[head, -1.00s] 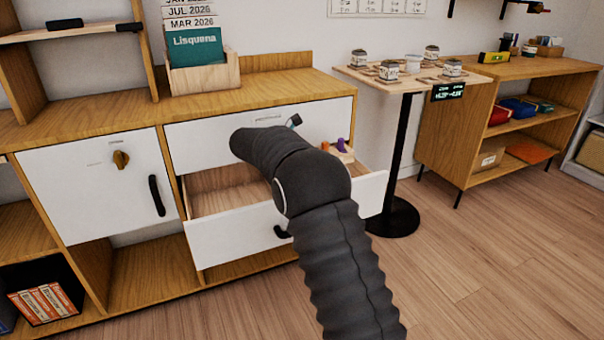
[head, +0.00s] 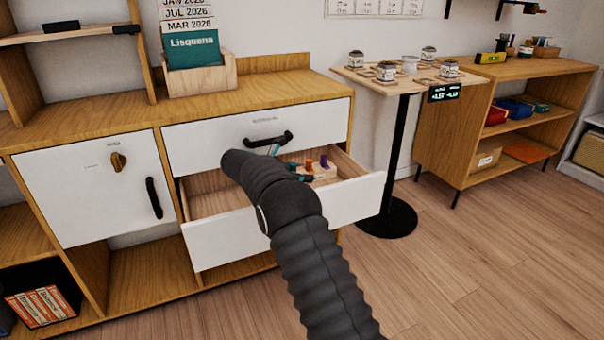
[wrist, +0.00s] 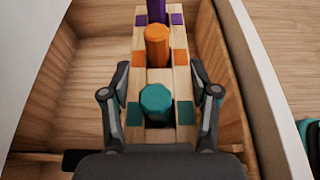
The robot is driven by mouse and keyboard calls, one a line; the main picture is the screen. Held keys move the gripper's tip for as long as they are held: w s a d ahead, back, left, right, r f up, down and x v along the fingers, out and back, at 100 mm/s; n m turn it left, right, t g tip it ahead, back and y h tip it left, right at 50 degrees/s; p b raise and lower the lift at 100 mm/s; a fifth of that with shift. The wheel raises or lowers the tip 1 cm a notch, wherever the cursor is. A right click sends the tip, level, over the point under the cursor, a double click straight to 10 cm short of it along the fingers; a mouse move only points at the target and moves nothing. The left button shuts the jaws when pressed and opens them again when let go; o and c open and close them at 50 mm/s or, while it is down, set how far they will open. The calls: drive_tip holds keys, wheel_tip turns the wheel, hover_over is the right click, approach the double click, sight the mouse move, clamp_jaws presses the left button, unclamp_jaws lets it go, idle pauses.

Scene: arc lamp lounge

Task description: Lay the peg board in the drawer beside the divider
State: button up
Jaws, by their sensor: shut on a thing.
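The peg board (wrist: 182,82) is a narrow pale wooden block with teal, orange and purple pegs standing in it and matching colour squares beside them. My gripper (wrist: 159,72) is shut on its sides near the teal peg, one finger on each side. In the head view the peg board (head: 325,172) shows at the right part of the open drawer (head: 232,246), past my arm. The wrist view has it between the drawer's walls. I cannot tell whether it touches the drawer floor.
A closed upper drawer (head: 205,146) with a black handle (head: 267,139) sits just above the open one. A small table (head: 401,85) with several jars stands to the right. The left part of the open drawer looks empty. Floor in front is clear.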

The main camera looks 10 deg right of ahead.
drive_tip(key=shift+f, duration=0.45)
idle(0.3)
drive_tip(key=o, duration=1.4)
